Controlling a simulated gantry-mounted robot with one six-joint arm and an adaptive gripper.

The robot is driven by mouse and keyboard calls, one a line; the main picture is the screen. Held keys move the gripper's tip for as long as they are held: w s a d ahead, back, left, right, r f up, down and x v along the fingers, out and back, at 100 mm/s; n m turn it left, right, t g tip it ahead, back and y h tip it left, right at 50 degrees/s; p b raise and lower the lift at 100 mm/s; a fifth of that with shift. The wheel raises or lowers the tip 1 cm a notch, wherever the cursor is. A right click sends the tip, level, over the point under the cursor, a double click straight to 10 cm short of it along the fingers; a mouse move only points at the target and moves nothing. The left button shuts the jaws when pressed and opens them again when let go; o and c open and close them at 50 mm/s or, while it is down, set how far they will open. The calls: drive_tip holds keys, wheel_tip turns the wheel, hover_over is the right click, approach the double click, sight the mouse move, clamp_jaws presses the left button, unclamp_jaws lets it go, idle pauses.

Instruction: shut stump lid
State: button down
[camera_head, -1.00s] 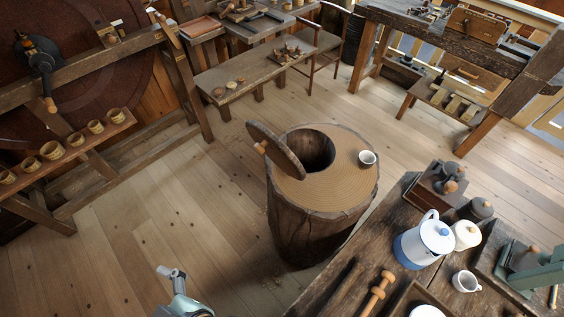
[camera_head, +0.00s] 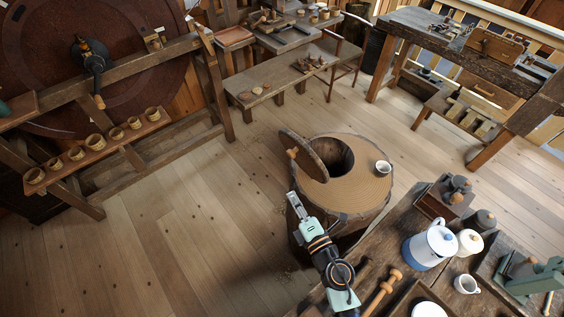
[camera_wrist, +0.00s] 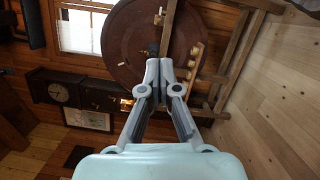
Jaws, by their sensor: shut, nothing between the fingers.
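The stump (camera_head: 362,191) stands on the floor in mid-view, with a dark round hole (camera_head: 339,152) in its top. Its round lid (camera_head: 309,158) stands tilted open at the left edge of the hole, with a wooden knob (camera_head: 292,153) on its outer face. My gripper (camera_head: 292,197) is shut and empty, just below and in front of the lid at the stump's near left side, apart from the knob. In the wrist view my gripper (camera_wrist: 159,64) has its fingers together, and neither stump nor lid shows there.
A small white cup (camera_head: 383,167) sits on the stump top, right of the hole. A workbench with a blue-and-white pot (camera_head: 430,245) stands at the near right. A rack with several cups (camera_head: 97,141) is at the left. The floor left of the stump is clear.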

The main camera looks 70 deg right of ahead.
drive_tip(key=w+d+r, duration=0.1)
drive_tip(key=w+d, duration=0.5)
drive_tip(key=d, duration=0.4)
drive_tip(key=shift+r, duration=0.25)
drive_tip(key=shift+d+r, duration=0.1)
